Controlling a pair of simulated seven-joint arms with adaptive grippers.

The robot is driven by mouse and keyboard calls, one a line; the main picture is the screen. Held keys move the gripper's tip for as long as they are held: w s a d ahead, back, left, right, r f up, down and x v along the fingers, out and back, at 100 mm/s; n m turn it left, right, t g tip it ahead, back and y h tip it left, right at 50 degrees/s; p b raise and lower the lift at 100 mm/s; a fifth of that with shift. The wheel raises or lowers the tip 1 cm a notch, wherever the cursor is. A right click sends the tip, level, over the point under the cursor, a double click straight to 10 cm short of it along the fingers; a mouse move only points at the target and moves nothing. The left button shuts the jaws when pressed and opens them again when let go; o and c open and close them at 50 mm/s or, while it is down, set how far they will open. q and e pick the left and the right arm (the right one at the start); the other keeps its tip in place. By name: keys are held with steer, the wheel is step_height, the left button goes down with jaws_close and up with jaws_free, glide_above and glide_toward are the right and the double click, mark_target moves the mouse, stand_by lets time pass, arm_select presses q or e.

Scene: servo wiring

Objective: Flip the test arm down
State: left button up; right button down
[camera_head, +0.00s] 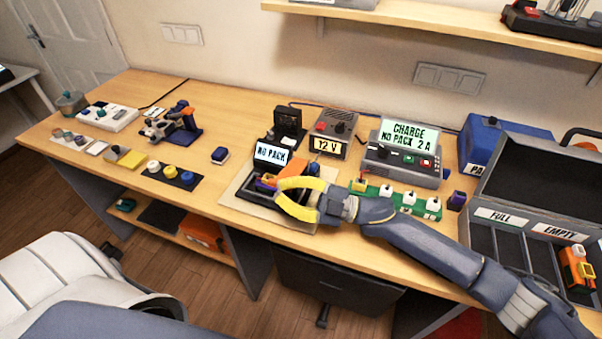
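The test station (254,192) sits at the middle front of the bench, on a light mat. Its small screen (271,154) reads NO PACK. A black upright part (288,121) stands behind the screen; it may be the raised test arm, but I cannot tell for sure. An orange and purple part (266,181) lies in the station. My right gripper (277,191) has yellow fingers and reaches in from the right, over the station's front right. Its fingertips look slightly apart at the orange part; whether they touch it is unclear. My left gripper is out of view.
A 12 V supply (330,146) and a charger (404,168) reading CHARGE NO PACK 2 A stand behind my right arm. A green board (372,191) with white knobs lies close to the arm. A divided case (487,237) is at the right. Bench left of the station is partly clear.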

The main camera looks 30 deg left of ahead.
steer(key=shift+s+r, duration=1.4)
steer(key=shift+r, duration=0.1)
steer(key=v, duration=1)
